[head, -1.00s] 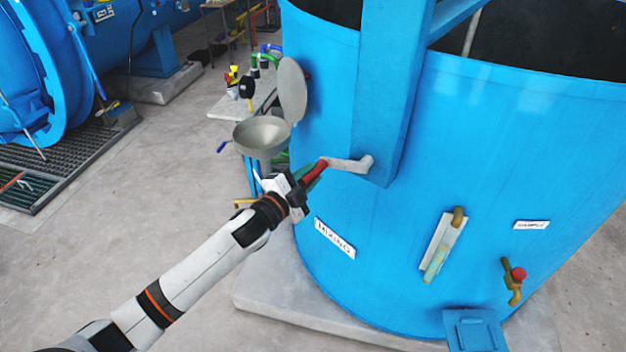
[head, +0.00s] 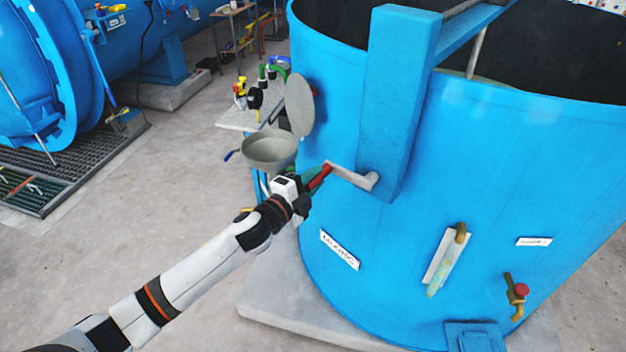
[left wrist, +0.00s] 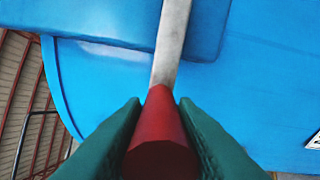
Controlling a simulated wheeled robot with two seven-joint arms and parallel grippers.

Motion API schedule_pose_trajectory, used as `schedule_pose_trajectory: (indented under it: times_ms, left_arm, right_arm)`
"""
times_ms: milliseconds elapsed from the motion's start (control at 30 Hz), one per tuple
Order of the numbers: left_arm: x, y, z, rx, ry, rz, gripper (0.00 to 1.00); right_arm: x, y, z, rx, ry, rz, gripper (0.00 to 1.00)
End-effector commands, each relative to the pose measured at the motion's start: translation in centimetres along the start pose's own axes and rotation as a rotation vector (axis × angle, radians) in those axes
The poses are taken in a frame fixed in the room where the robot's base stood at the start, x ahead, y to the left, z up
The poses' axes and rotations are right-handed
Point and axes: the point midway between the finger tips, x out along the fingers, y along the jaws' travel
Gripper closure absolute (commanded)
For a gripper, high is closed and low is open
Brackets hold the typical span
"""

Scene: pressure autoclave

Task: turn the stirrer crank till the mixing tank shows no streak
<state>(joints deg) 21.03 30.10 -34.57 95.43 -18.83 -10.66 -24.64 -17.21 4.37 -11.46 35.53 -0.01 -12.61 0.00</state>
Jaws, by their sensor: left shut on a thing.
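The blue mixing tank (head: 440,190) fills the right of the head view, with a white MIXING label (head: 340,250) on its wall. The stirrer crank (head: 350,177) is a grey arm on the blue upright, with a red handle (head: 319,178) at its left end. My left gripper (head: 310,188) is shut on the red handle. The left wrist view shows its green fingers on both sides of the red handle (left wrist: 162,135). A sight glass (head: 444,260) on the tank front looks pale, with a greenish lower part; streaks in it are too small to tell. My right gripper is out of view.
A grey bowl with a raised lid (head: 270,150) stands behind my left gripper, left of the tank. A red-knobbed sample tap (head: 519,292) is on the tank's lower right. A blue autoclave (head: 40,60) stands at the far left.

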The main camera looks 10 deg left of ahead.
Motion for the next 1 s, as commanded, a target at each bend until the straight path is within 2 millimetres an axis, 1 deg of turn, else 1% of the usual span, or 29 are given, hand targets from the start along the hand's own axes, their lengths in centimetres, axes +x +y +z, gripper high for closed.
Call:
schedule_pose_trajectory:
  times_ms: [100, 133, 233, 267, 533, 667, 767, 1000]
  left_arm:
    - [0.0, 0.1, 0.1, 0.000, -0.003, 0.002, 1.00]
    - [0.0, 0.1, 0.1, 0.000, -0.003, 0.002, 0.71]
    - [0.0, 0.1, 0.1, 0.000, -0.003, 0.002, 0.54]
    - [0.0, 0.1, 0.1, 0.000, -0.003, 0.002, 0.52]
    - [-0.1, 0.0, 0.0, -0.001, -0.001, 0.001, 0.52]
    - [-1.1, -0.2, -0.1, 0.000, -0.001, 0.000, 0.52]
    - [-2.8, -0.3, 0.0, 0.001, -0.003, -0.001, 0.52]
    - [-8.0, -0.4, -0.1, 0.000, -0.002, -0.001, 0.52]
  right_arm:
    - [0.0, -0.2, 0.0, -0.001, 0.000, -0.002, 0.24]
    - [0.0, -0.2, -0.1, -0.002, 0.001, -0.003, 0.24]
    - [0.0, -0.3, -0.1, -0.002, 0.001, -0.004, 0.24]
    - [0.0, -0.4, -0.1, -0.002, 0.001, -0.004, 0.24]
    - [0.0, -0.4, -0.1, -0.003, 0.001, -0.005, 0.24]
    - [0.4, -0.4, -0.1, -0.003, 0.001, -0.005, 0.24]
    - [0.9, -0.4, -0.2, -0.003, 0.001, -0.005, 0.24]
    - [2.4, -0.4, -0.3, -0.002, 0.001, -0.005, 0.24]
